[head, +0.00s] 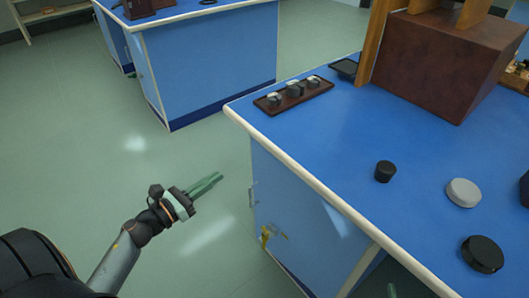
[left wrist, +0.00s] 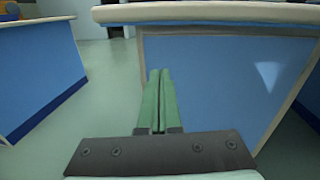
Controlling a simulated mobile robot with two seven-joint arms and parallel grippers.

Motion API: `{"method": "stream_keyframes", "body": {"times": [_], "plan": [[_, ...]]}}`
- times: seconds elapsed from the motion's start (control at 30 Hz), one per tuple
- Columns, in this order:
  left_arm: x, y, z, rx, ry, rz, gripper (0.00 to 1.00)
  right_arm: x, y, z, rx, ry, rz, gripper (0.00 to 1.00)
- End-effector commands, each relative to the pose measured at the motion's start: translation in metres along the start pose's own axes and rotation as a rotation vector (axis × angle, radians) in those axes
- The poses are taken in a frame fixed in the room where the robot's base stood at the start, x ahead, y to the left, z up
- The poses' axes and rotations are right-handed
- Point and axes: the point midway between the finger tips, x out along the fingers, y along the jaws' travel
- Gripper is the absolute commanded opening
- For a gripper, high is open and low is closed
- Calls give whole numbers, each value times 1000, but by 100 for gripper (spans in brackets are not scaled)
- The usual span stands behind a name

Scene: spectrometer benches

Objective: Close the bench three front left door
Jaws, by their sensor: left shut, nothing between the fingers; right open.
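The near bench (head: 345,135) has a blue front panel (head: 310,220) below its pale top edge, with a small brass fitting (head: 266,236) low on it. This panel looks like the front left door; I cannot tell how far open it stands. My left gripper (head: 207,184) is shut and empty, its green fingers left of the bench corner and apart from the panel in the head view. In the left wrist view, the fingers (left wrist: 159,100) point toward a blue panel (left wrist: 215,75).
A tray with several small pots (head: 294,93), a brown box (head: 428,65), a black knob (head: 385,171) and round discs (head: 463,192) stand on the bench top. Another blue bench (head: 210,60) is behind. Green floor (head: 110,170) lies open on the left.

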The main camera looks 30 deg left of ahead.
Motion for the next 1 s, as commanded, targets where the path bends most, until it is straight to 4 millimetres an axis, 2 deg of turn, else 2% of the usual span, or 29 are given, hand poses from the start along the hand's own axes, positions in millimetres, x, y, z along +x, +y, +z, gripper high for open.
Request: {"method": "stream_keyframes", "body": {"times": [0.13,0.27,0.7,0.83,1.0], "plan": [[0,-2,-7,70,14,-35,0,0,-1,-1,-3,25,-3,100],[15,-4,-6,70,11,-39,0,0,-2,1,0,15,-3,100],[102,-6,-6,67,10,-35,0,0,-3,12,11,-26,-5,100],[120,-7,-7,64,10,-35,0,0,-3,12,11,-26,-5,100],[134,-8,-8,64,11,-35,0,0,-3,11,10,-22,-5,100]]}}
